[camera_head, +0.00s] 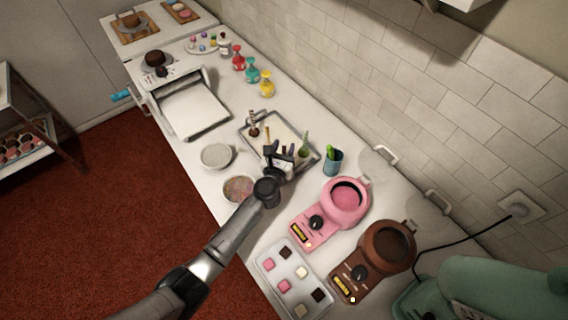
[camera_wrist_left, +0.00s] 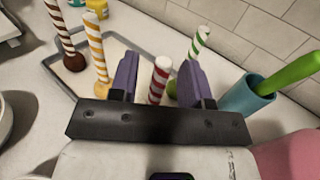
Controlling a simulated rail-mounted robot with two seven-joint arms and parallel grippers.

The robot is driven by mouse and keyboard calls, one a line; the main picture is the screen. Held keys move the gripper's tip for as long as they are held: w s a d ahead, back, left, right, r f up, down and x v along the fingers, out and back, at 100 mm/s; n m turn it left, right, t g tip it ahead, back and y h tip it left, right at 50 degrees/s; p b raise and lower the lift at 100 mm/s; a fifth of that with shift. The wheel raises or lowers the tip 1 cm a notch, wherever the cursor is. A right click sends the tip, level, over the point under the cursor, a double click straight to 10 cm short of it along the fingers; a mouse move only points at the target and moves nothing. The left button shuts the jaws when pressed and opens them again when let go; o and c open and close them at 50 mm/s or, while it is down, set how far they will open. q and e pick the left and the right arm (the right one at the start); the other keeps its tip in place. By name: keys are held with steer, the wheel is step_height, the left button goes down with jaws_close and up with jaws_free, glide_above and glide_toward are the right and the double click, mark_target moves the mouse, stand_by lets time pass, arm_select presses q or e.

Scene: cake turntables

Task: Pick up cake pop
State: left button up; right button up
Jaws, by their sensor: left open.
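Several cake pops with striped sticks stand upright on a shallow grey tray (camera_head: 247,141). One has a brown-striped stick and a brown ball (camera_wrist_left: 74,62). One has a yellow-striped stick (camera_wrist_left: 95,42), and one has a green-striped stick (camera_wrist_left: 200,42). A cake pop with a red-striped stick (camera_wrist_left: 158,82) shows between my left gripper's purple fingers, with a gap on both sides; its ball is hidden behind the gripper. My left gripper (camera_head: 281,155) is open over the tray's near right part. My right gripper is not in view.
Pink (camera_head: 343,201) and brown (camera_head: 388,248) melting pots stand further right. Two bowls (camera_head: 216,156) (camera_head: 238,191) sit left of my arm. Coloured bottles (camera_head: 252,72) stand at the back.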

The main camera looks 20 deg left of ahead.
arm_select(q)
steer(key=shift+w, duration=0.25)
jaws_close()
stand_by(0.4)
